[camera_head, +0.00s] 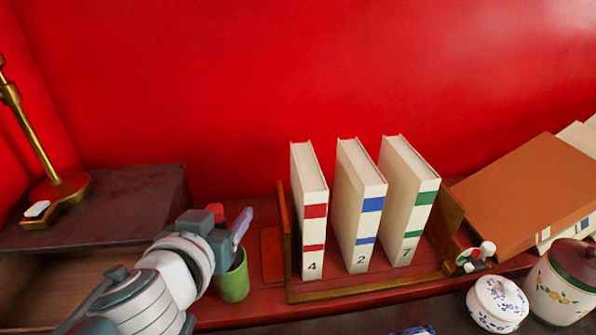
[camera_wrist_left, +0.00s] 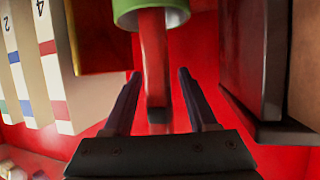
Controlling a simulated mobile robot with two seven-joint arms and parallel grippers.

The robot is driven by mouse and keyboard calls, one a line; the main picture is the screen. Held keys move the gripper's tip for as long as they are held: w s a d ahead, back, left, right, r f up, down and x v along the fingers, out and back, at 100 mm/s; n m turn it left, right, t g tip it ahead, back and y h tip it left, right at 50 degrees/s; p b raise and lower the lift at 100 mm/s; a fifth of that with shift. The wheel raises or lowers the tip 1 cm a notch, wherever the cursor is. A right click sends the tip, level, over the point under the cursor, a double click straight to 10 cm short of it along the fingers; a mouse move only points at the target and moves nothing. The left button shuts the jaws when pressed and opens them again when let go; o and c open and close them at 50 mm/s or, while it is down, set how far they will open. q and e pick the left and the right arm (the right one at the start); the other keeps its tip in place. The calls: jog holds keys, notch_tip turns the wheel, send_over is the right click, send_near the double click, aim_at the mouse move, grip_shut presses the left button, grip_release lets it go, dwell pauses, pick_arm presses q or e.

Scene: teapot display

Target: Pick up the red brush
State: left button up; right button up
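The red brush (camera_wrist_left: 154,55) stands in a green cup (camera_wrist_left: 150,12), its red upper part sticking out. In the head view a small red piece of it (camera_head: 216,209) shows above my gripper, and the green cup (camera_head: 234,284) is just below. My left gripper (camera_head: 226,226) is at the cup's rim. In the left wrist view its two fingers (camera_wrist_left: 160,92) are spread, one on each side of the brush, with gaps on both sides. The gripper hides most of the brush in the head view. My right gripper is not in view.
Right of the cup, a wooden rack (camera_head: 365,290) holds three upright numbered books (camera_head: 362,205). A dark box (camera_head: 110,200) with a brass stand (camera_head: 62,188) is at the left. White china jars (camera_head: 497,303) stand at the front right.

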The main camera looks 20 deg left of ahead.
pick_arm(q)
grip_shut()
dwell(1.2)
